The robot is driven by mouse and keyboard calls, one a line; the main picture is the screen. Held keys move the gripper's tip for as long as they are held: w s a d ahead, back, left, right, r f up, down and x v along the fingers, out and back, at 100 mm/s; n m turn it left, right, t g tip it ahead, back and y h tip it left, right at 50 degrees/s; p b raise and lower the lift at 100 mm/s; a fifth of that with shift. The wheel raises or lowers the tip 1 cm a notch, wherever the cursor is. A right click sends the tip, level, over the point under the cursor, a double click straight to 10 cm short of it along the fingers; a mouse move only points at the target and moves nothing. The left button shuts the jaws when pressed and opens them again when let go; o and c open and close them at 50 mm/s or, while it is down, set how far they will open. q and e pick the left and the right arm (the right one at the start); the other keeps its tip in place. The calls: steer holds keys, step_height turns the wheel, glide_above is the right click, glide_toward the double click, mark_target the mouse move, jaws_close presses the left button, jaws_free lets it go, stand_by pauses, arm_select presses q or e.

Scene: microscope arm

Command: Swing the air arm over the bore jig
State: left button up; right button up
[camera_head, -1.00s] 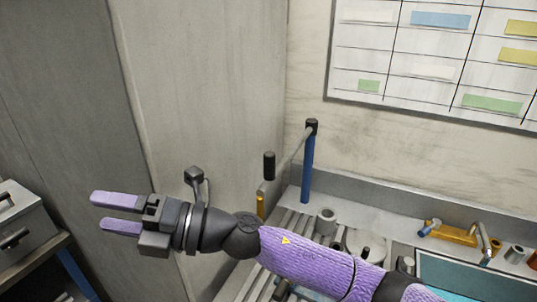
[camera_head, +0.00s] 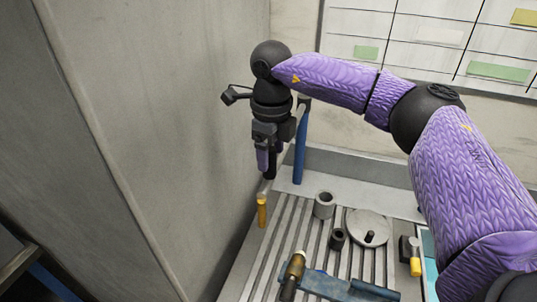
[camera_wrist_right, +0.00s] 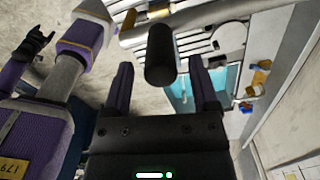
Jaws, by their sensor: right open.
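The air arm has a blue post (camera_head: 300,155) at the back left of the bench. A grey bar runs from its top to a black upright grip (camera_head: 269,172) and a yellow tip (camera_head: 262,210). My right gripper (camera_head: 266,163) points down at the grip, open. In the right wrist view the black grip (camera_wrist_right: 160,55) shows between my two spread purple fingers (camera_wrist_right: 160,88), with gaps on both sides. A grey hollow cylinder (camera_head: 324,205) stands on the slotted plate; I cannot tell if it is the bore jig. A dark gripper, seemingly my left (camera_wrist_right: 37,42), shows small in the wrist view.
The slotted plate (camera_head: 258,268) also carries a round disc (camera_head: 368,227) with a knob, a small dark ring (camera_head: 338,238), a blue clamp with a brass piece (camera_head: 350,288) and a yellow-tipped tool (camera_head: 414,262). A grey wall panel (camera_head: 150,130) stands close left of the gripper.

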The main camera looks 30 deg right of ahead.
steer(key=shift+w+f, duration=0.25)
steer(key=shift+f, duration=0.55)
steer(key=shift+w+f, duration=0.1)
steer(key=shift+f, duration=0.25)
steer(key=shift+a+f, duration=0.1)
steer(key=shift+s, duration=0.2)
steer(key=shift+w, duration=0.15)
steer(key=c, duration=0.5)
jaws_close()
arm_select(q)
steer(key=shift+w+r, duration=0.2)
steer(key=shift+w, duration=0.6)
